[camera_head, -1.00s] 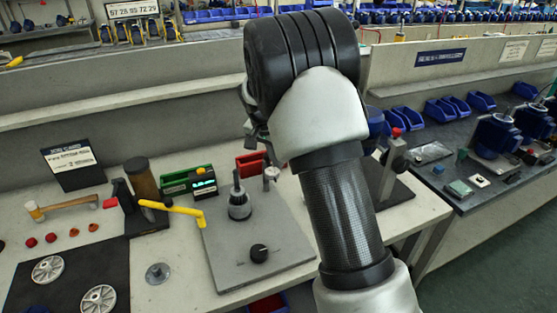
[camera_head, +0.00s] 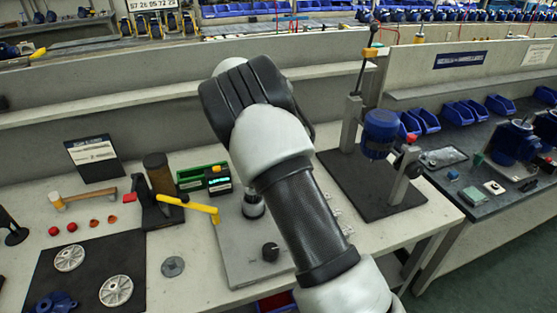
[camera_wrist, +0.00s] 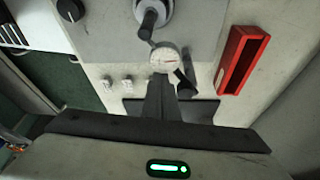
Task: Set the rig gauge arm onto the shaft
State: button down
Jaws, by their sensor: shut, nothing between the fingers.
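The shaft (camera_wrist: 150,20) is a dark rod standing up from a round metal base on the grey rig plate (camera_wrist: 105,42). The white round dial of the gauge arm (camera_wrist: 164,57) is just beside the shaft's tip in the wrist view; I cannot tell whether they touch. My gripper (camera_wrist: 161,82) is shut and empty, its dark fingers reaching toward the dial. A gap between fingers and dial is hard to judge. In the head view, my arm hides the gripper, the gauge and the shaft's top; only the shaft's metal base (camera_head: 253,206) shows.
A black knob (camera_head: 270,251) sits on the plate. A yellow-handled tool (camera_head: 190,205) reaches over the plate's left side. A blue motor on a stand (camera_head: 380,130) is to the right. A red bin (camera_wrist: 242,60) lies right of the gauge in the wrist view.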

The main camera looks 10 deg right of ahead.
jog(key=shift+w+a, duration=0.15)
jog(key=shift+a, duration=0.3)
dwell(0.4)
notch_tip(320, 180, up, 10)
jog(key=shift+d+f, duration=0.25)
jog(key=shift+d, duration=0.2)
dwell(0.4)
